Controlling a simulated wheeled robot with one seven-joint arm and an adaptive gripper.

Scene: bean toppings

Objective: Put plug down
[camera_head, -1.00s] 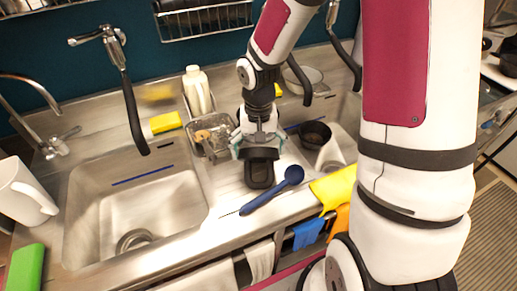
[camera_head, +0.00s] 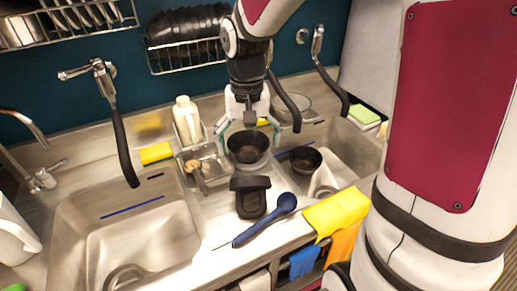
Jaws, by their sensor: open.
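The plug appears to be the dark, blocky black piece (camera_head: 250,197) standing on the metal counter between the two sinks. A round black bowl or cup (camera_head: 248,149) shows between and below the fingers. I cannot tell whether the fingers touch it. Nothing is seen held in the jaws.
A blue spoon (camera_head: 270,218) lies just in front of the black piece. A glass dish (camera_head: 203,170) is to the left, and a second dark bowl (camera_head: 299,160) is to the right, by the right sink. A yellow cloth (camera_head: 338,211) hangs over the front edge. A white bottle (camera_head: 188,121) stands behind.

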